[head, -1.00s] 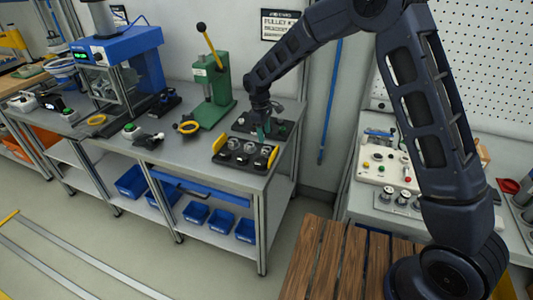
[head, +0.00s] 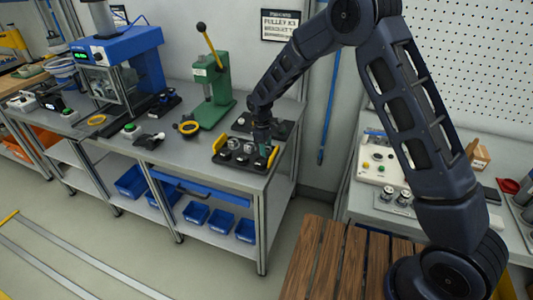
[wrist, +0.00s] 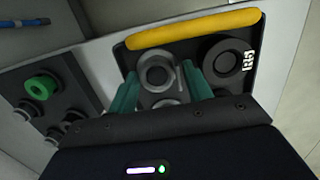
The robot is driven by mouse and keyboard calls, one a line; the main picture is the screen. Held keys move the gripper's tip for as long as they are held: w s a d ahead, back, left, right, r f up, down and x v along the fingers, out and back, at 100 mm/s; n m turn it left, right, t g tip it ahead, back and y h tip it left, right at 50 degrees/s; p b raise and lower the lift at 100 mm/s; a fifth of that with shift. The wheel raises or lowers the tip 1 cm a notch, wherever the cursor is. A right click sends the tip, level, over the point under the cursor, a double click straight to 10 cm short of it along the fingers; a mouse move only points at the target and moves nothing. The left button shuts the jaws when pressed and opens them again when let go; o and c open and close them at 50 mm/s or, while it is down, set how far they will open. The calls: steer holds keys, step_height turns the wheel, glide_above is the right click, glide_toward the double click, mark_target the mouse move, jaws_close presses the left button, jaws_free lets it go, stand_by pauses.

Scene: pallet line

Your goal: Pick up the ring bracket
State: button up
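A grey ring-shaped part (wrist: 157,72), which looks like the ring bracket, sits in a dark tray (wrist: 131,58) with a yellow handle in the wrist view. My gripper (wrist: 160,78) is open, with one teal finger on each side of this part. I cannot tell whether the fingers touch it. In the head view my gripper (head: 262,146) is low over the right end of the tray (head: 228,163), and hides the parts under it. Other grey parts (head: 234,144) show in the tray's left half.
A black ring (wrist: 230,60) sits close to the right finger. A second dark tray (wrist: 73,78) with a green-topped part (wrist: 42,87) lies to the left in the wrist view.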

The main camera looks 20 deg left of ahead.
steer(key=c, duration=0.7)
steer(key=shift+r, duration=0.1)
step_height(320, 180, up, 20)
steer(key=shift+f, duration=0.1)
